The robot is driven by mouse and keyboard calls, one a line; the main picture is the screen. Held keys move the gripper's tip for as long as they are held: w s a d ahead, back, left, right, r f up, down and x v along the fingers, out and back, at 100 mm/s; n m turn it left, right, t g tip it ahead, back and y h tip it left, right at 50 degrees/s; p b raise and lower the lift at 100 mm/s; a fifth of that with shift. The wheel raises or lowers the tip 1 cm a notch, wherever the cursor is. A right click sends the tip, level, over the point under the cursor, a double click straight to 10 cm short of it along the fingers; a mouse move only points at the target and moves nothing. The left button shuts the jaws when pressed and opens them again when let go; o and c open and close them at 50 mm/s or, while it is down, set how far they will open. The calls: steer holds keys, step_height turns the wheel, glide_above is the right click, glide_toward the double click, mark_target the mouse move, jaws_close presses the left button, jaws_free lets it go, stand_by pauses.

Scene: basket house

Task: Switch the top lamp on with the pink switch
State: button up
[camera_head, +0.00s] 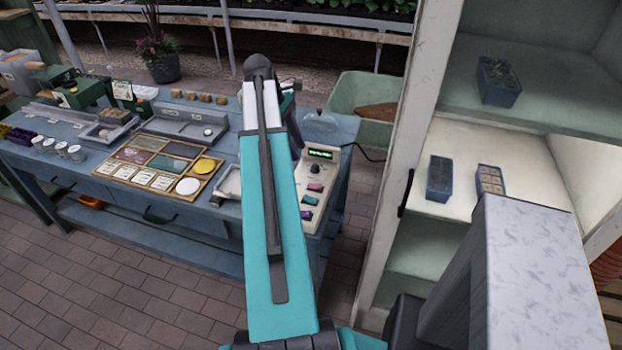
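A pale control box (331,162) sits on the right end of the blue bench, partly covered by my arm. It has a lit green display, a dark knob and a column of coloured switches. The pink switch (316,187) is the uppermost of these; a teal one and a purple one lie below it. My gripper is mostly hidden behind my teal arm; dark parts show just left of the box, and its fingers cannot be made out. No lamp is clearly visible. The cabinet's upper shelf (545,88) is dim, while the middle shelf (510,150) is brightly lit.
The blue bench (222,255) holds a wooden tray of cards and discs (125,183), jars and small trays. The white cabinet (420,130) stands right of the bench, with seedling trays on its shelves. A green bin (362,92) stands behind. Brick floor is open in front.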

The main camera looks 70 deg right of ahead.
mark_target(315, 185)
steer(key=shift+p+x, duration=1.4)
steer(key=shift+x, duration=5.25)
steer(key=shift+f, duration=0.1)
jaws_close()
